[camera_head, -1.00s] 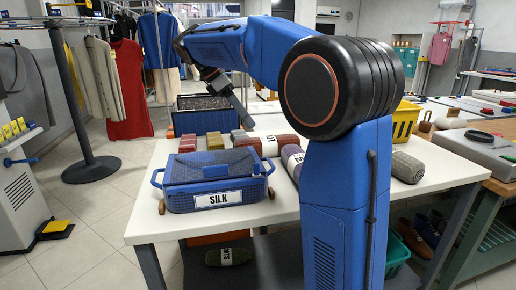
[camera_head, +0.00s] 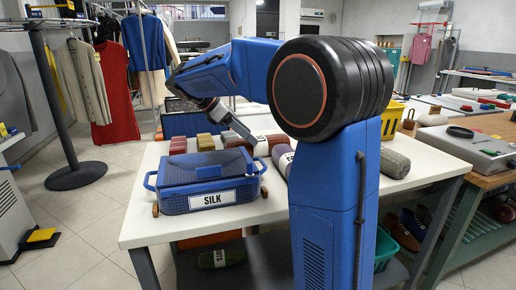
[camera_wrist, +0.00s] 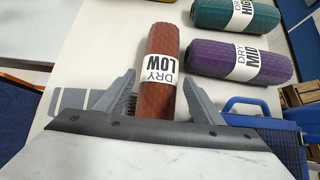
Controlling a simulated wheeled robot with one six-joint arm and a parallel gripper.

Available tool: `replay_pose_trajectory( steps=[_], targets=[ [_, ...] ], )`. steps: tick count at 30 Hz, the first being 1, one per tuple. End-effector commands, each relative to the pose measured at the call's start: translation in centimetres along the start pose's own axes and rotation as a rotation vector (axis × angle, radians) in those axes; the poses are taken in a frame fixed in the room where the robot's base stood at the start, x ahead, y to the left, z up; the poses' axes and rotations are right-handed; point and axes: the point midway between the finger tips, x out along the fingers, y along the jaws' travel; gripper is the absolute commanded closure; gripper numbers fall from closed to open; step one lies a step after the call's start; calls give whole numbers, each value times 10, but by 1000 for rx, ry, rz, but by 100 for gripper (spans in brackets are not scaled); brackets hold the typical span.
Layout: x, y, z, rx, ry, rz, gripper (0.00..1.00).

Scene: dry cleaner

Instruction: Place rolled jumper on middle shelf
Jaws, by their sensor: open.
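Three labelled rolls show in the wrist view: a brick-brown one marked DRY LOW (camera_wrist: 163,50), a purple one marked DRY MID (camera_wrist: 212,62) and a green one marked DRY HIGH (camera_wrist: 266,18). No readable label says jumper. My gripper (camera_wrist: 158,80) is open, with one finger on each side of the brown roll's near end. I cannot tell whether the fingers touch it. In the head view my gripper (camera_head: 243,132) is over the white table, near the brown roll (camera_head: 260,146); the purple roll (camera_head: 283,159) lies beside it.
A blue SILK case (camera_head: 208,182) stands on the front left of the white table (camera_head: 150,232). Several small coloured blocks (camera_head: 206,142) lie behind it. A grey-green roll (camera_head: 395,163) lies at the right. Another labelled roll (camera_head: 221,258) lies on the low shelf under the table.

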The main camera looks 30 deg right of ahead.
Motion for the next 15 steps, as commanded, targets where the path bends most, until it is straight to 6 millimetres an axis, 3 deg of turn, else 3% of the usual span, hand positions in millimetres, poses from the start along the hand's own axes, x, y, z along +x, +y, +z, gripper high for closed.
replay_pose_trajectory(
  steps=[11, 15],
  targets=[
    [23, 0, -1, 0, -1, -2, 39],
    [41, -1, -4, 0, -1, -3, 39]
  ],
)
